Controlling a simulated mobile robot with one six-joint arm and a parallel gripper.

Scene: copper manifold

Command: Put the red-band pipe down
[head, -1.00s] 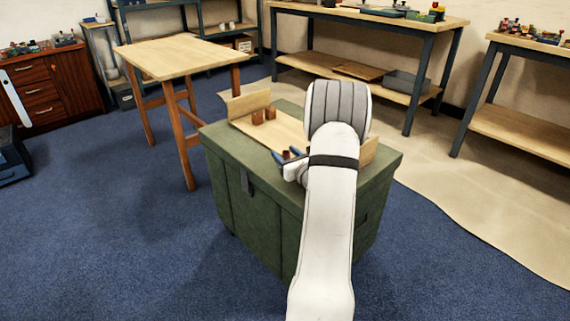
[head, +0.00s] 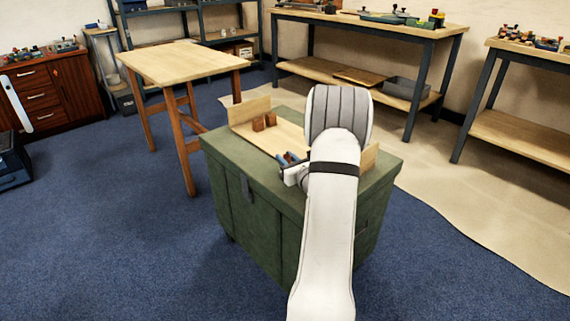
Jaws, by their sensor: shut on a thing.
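My gripper (head: 289,160) has blue fingers and is low over the wooden cradle (head: 286,133), at its near edge, left of my white arm. It is shut on a small reddish-brown piece, of which little shows between the fingers. I take it for the red-band pipe; no red band can be made out, and my arm and fingers hide most of it. I cannot tell whether the piece touches the board. The cradle is a pale board with raised end boards, lying on a green chest (head: 228,155). My arm covers its right part.
Two brown blocks (head: 264,122) stand near the cradle's left end. A wooden table (head: 183,61) stands behind left, workbenches (head: 415,35) along the back and right. The chest's front left top is bare. Blue carpet is open in front and to the left.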

